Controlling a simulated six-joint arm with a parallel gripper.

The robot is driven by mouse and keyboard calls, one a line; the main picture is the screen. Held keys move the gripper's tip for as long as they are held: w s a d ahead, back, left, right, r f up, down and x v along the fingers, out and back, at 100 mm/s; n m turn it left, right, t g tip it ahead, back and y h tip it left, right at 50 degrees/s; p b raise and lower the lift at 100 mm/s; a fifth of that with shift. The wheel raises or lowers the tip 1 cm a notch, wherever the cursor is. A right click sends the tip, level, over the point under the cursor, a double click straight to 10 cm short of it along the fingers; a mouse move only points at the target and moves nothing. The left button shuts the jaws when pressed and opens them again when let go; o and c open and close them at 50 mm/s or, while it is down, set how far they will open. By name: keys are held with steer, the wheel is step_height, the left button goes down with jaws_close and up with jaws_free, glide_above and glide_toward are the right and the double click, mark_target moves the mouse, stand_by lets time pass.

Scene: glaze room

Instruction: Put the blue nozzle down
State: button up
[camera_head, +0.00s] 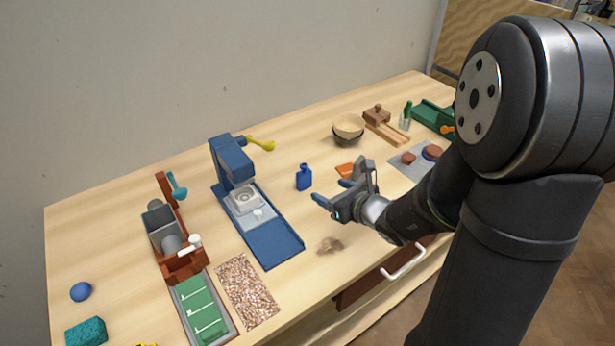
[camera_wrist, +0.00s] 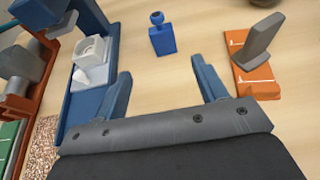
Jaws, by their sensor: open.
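A small blue piece (camera_head: 304,178) with a square body and a rounded top stands upright on the table; it is the likeliest blue nozzle, though I cannot be sure. In the wrist view the blue piece (camera_wrist: 162,38) stands beyond my fingertips, roughly centred between them, with bare wood around it. My gripper (camera_head: 332,192) is open and empty, to the right of and nearer than the blue piece in the head view. In the wrist view the two blue fingers of my gripper (camera_wrist: 160,68) are well apart with nothing between them. They do not touch the blue piece.
A blue machine (camera_head: 284,232) with a white cup stands to the left. An orange block (camera_wrist: 258,80) with a grey upright part is close to my right finger. A bowl (camera_head: 348,128) and wooden items are behind. Bare table lies around the blue piece.

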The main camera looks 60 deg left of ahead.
mark_target(305, 178)
steer(key=x, duration=1.1)
steer(key=shift+x, duration=2.65)
steer(key=shift+w+f, duration=0.1)
steer(key=shift+w, duration=0.1)
steer(key=c, duration=1.2)
steer(key=shift+o, duration=0.2)
